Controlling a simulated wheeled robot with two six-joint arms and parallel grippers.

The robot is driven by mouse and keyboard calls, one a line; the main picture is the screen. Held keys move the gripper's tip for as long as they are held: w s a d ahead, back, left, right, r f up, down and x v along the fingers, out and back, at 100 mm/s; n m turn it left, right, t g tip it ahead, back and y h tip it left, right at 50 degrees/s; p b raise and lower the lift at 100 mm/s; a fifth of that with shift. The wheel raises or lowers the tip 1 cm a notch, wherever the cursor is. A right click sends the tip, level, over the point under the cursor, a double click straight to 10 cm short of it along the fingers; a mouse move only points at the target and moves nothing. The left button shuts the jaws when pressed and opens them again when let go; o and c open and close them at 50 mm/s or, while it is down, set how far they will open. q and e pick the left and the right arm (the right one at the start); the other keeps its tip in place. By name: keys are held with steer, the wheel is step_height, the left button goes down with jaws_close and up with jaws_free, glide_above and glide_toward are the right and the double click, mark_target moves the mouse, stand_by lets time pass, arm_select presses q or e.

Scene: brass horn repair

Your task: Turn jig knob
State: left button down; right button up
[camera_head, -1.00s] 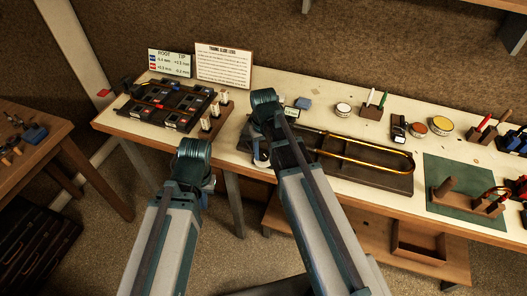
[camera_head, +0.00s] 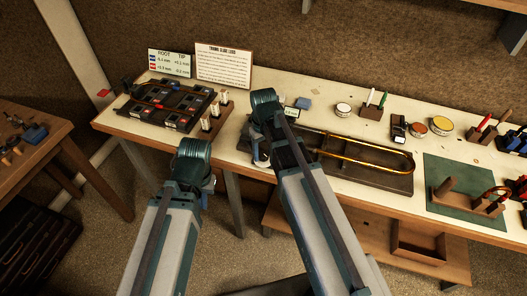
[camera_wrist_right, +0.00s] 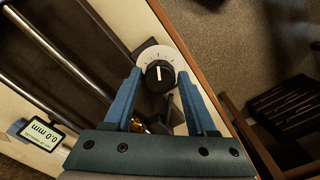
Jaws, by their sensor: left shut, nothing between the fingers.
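The jig knob (camera_wrist_right: 159,76) is round and black with a white pointer line, on a white dial (camera_wrist_right: 172,53) with tick marks. In the right wrist view my right gripper (camera_wrist_right: 160,78) is open, one blue finger on each side of the knob; I cannot tell whether they touch it. In the head view my right arm hides the knob and most of that gripper (camera_head: 261,158). The jig board (camera_head: 370,178) carries a brass slide (camera_head: 375,150). A small display (camera_wrist_right: 41,135) reads 0.0 mm. My left gripper (camera_head: 206,197) is shut, largely behind its arm, off the bench's front edge.
A dark tray of parts (camera_head: 165,105) and two signs (camera_head: 223,65) are at the bench's left. Tins (camera_head: 441,125), a tool holder (camera_head: 371,112) and a green mat (camera_head: 450,170) are to the right. A wooden side table (camera_head: 45,150) stands at far left.

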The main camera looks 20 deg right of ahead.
mark_target(264, 154)
steer(key=shift+o, duration=1.1)
step_height(264, 154, up, 14)
steer(key=p, duration=1.3)
steer(key=shift+p, duration=0.4)
steer(key=shift+f, duration=0.15)
steer(key=s+a+f+b, duration=0.4)
steer(key=s+a, duration=0.1)
steer(key=s, duration=0.2)
steer(key=s+a+f+h+b, duration=0.1)
steer(key=s+a+f+b, duration=0.3)
steer(key=s, duration=0.3)
steer(key=shift+a+n, duration=0.4)
steer(key=shift+a, duration=0.15)
